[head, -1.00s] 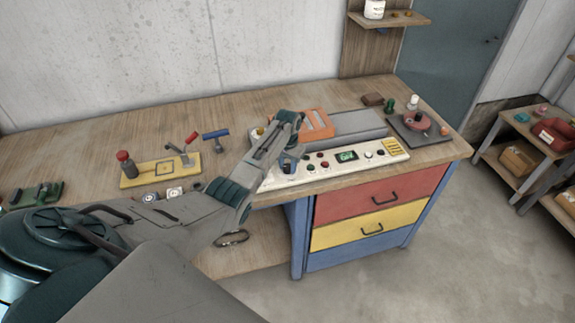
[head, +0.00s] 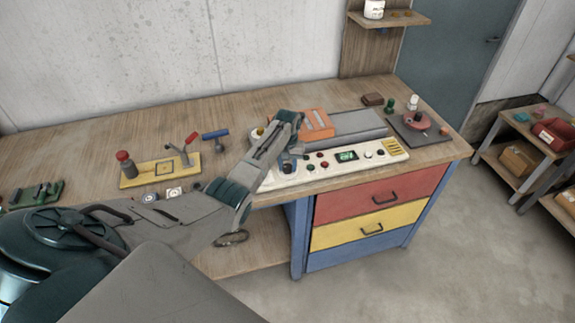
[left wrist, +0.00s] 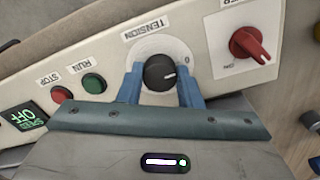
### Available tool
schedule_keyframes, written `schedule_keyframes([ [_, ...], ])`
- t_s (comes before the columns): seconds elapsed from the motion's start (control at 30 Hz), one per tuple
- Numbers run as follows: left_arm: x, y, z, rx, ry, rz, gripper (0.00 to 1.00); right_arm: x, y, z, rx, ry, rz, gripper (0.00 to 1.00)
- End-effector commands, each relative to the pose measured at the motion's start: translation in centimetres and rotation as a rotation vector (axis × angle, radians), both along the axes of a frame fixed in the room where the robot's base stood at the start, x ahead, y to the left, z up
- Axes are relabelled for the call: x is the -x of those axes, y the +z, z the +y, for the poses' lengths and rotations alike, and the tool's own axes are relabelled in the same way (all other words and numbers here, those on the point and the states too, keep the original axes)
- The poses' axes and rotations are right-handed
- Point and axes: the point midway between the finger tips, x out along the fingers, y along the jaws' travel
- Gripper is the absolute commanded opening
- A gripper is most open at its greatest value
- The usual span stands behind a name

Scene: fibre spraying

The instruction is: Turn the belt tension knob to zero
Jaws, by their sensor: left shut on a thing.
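The black belt tension knob (left wrist: 159,72) sits on a round white dial under the word TENSION in the left wrist view. Its white pointer line points right, a little below the 0 mark at the dial's right edge. My left gripper (left wrist: 161,84) has its blue fingers on both sides of the knob and is shut on it. In the head view my left gripper (head: 289,165) reaches down to the left part of the white control panel (head: 335,167), and the knob is hard to make out there. My right gripper is not in view.
A red power switch (left wrist: 250,46) is right of the knob in the wrist view. A yellow fixture (head: 160,170) stands left on the bench.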

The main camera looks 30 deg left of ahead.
Motion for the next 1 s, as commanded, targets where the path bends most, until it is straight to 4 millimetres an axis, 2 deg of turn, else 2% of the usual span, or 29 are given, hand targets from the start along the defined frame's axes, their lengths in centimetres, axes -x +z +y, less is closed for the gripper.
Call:
schedule_keyframes([
  [0.13,-0.3,0.4,0.2,-0.003,0.001,-0.009,0.09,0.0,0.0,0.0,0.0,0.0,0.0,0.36],
  [0.17,-0.3,0.4,0.2,-0.003,0.001,-0.01,0.36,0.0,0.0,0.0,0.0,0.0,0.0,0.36],
  [0.27,-0.2,0.3,0.1,-0.002,0.001,-0.008,0.54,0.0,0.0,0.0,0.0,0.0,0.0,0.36],
  [0.53,-0.1,0.2,0.1,-0.001,0.0,-0.003,0.54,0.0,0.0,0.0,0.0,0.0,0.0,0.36],
  [0.67,-0.2,0.8,0.1,-0.001,-0.001,-0.005,0.54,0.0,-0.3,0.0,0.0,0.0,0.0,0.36],
  [0.77,-0.2,2.0,0.1,-0.003,-0.001,-0.006,0.54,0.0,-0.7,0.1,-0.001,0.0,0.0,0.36],
  [1.0,-0.2,6.8,0.1,-0.003,0.0,-0.009,0.54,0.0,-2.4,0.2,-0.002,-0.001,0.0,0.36],
])
